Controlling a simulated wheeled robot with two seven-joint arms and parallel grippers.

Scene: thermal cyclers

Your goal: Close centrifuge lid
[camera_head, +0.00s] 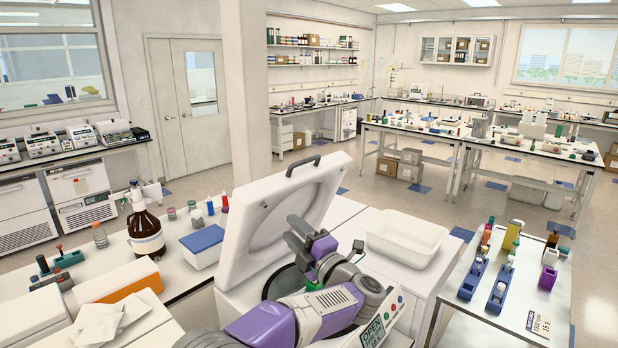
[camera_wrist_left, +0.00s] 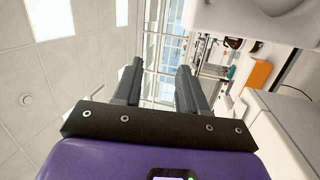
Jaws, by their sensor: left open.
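The white centrifuge (camera_head: 400,338) stands at the front centre, and its small display reads OPEN. Its lid (camera_head: 262,235) is raised and leans back, with a dark handle (camera_head: 303,165) on its top edge. My left gripper (camera_head: 297,230) is in front of the lid's inner face, over the bowl, which my arm mostly hides. In the left wrist view, its two dark fingers (camera_wrist_left: 160,88) are apart with nothing between them. I cannot tell whether the gripper touches the lid. A white surface at the upper right of that view may be the lid. My right gripper is not in view.
A white tub (camera_head: 405,240) stands right of the lid. A blue-lidded box (camera_head: 203,245) and a brown bottle (camera_head: 146,235) stand on the left bench. Blue racks (camera_head: 497,290) stand on the right table. The air above the lid is clear.

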